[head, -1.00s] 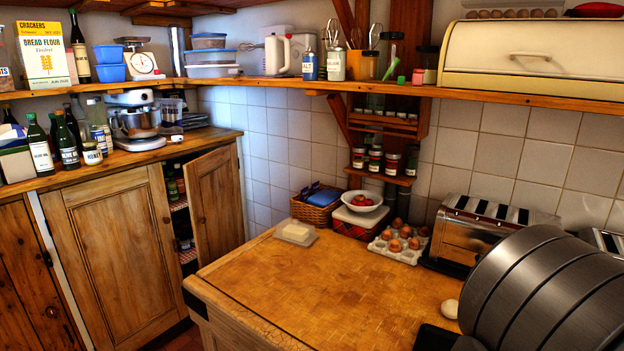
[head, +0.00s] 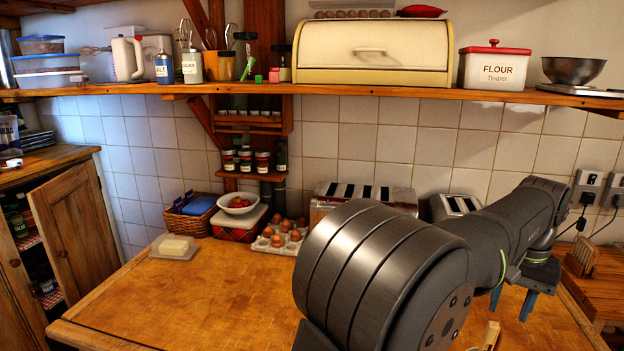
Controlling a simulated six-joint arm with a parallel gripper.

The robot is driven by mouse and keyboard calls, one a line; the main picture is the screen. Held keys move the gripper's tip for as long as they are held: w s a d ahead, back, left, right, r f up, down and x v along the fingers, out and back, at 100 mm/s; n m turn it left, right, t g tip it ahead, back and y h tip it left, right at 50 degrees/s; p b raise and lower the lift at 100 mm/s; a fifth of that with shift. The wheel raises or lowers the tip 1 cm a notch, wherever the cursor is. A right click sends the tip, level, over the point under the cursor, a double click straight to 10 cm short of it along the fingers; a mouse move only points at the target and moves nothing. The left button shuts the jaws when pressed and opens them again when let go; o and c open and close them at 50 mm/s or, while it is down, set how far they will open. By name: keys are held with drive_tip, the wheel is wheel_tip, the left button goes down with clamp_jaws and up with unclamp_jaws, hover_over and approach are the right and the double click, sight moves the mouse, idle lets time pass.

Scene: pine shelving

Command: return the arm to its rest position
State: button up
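My arm (head: 400,260) reaches from the front of the worktop towards the right in the head view. My gripper (head: 511,308) hangs at its far end over the right part of the wooden worktop (head: 190,300). Its two blue-grey fingers point down and stand apart, with bare wood showing between them. It is open and nothing shows between the fingers. The near arm links hide part of the worktop and part of the toaster (head: 365,192).
A butter dish (head: 175,247), a basket (head: 190,220), a bowl of red fruit (head: 239,204) and an egg tray (head: 275,245) stand at the back left. A small wooden piece (head: 490,335) shows beside my arm. The worktop's left part is clear. A shelf (head: 400,90) runs above.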

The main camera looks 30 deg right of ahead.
wheel_tip(320, 180, down, 7)
drive_tip(key=shift+f, duration=0.1)
wheel_tip(320, 180, up, 10)
drive_tip(key=w, duration=0.1)
drive_tip(key=w+a+f+n, duration=0.15)
drive_tip(key=w+a, duration=0.45)
drive_tip(key=w, duration=0.7)
drive_tip(key=w+a+n, duration=0.3)
drive_tip(key=w+a, duration=0.2)
drive_tip(key=w, duration=0.8)
drive_tip(key=w+a+f+n, duration=0.1)
drive_tip(key=w+a+n, duration=0.1)
drive_tip(key=w+a, duration=0.7)
drive_tip(key=w+a+f+n, duration=0.1)
drive_tip(key=w+a+n, duration=0.2)
drive_tip(key=w+a, duration=0.5)
drive_tip(key=a, duration=0.7)
drive_tip(key=shift+w, duration=0.4)
drive_tip(key=shift+o, duration=0.2)
drive_tip(key=shift+a, duration=0.1)
